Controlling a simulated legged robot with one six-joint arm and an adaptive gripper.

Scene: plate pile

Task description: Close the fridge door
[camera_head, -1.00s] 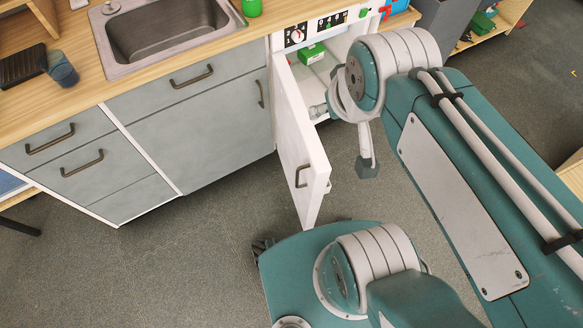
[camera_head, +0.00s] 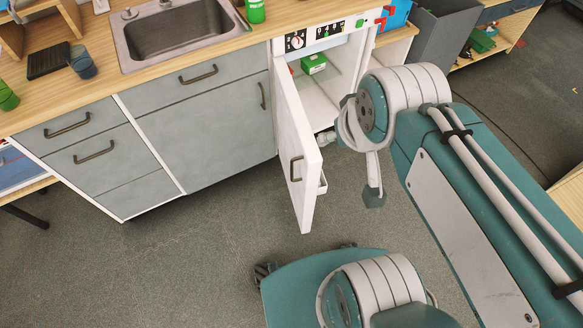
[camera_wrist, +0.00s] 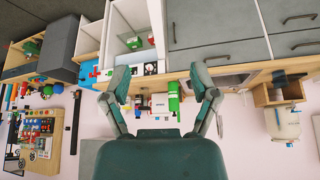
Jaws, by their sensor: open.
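The white fridge door (camera_head: 298,142) stands open in the head view, swung out from the white fridge cabinet (camera_head: 322,88), with a dark handle on its outer face. My gripper (camera_head: 349,168) is to the right of the door, on its inner side, in front of the open cabinet. Its fingers are spread and empty, one close to the door's inner face; I cannot tell whether it touches. In the wrist view my open gripper (camera_wrist: 160,88) has nothing between its fingers, and the upside-down fridge interior (camera_wrist: 122,45) shows behind its left finger.
A green box (camera_head: 314,64) sits on a shelf inside the fridge. The grey drawers and cupboard (camera_head: 205,125) and the sink (camera_head: 185,28) are to the left. A grey bin (camera_head: 440,45) stands to the right. The floor (camera_head: 190,265) in front is clear.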

